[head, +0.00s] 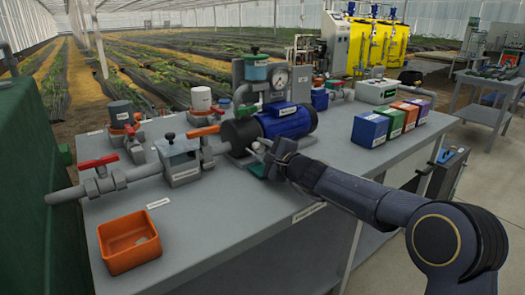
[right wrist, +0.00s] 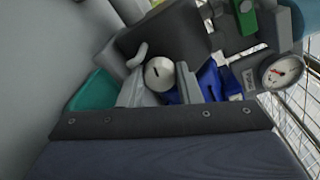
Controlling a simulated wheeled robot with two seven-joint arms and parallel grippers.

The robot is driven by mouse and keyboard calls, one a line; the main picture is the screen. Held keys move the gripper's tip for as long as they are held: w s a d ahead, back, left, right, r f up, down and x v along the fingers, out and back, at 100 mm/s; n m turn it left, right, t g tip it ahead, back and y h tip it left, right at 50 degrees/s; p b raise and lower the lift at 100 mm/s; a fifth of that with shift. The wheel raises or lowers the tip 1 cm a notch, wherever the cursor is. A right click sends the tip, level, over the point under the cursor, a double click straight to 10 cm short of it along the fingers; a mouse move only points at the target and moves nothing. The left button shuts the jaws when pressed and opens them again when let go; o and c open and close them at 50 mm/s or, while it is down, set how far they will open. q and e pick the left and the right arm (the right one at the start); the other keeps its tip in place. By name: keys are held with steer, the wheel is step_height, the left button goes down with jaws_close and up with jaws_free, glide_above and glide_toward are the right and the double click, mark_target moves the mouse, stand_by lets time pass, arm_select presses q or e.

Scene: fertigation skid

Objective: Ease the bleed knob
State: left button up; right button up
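The bleed knob, a round silver knob with a dark slot, shows in the right wrist view (right wrist: 160,73), on the dark pump casing (right wrist: 190,35). My right gripper (right wrist: 162,85) has its two grey fingers on either side of the knob, very close to it. I cannot tell whether they press on it. In the head view my right gripper (head: 262,160) is at the front of the pump with the blue motor (head: 288,121), and it hides the knob. My left gripper is not in view.
A teal cup-like part (right wrist: 95,92) is beside the fingers. A pressure gauge (head: 279,80) stands above the pump. An orange bin (head: 130,250), red-handled valves (head: 98,162) and several coloured boxes (head: 370,129) are on the grey bench (head: 235,225). The bench front is mostly clear.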

steer(key=o, duration=0.4)
steer(key=b+v, duration=0.1)
steer(key=v, duration=0.6)
steer(key=shift+s+d, duration=0.25)
steer(key=shift+s, duration=0.15)
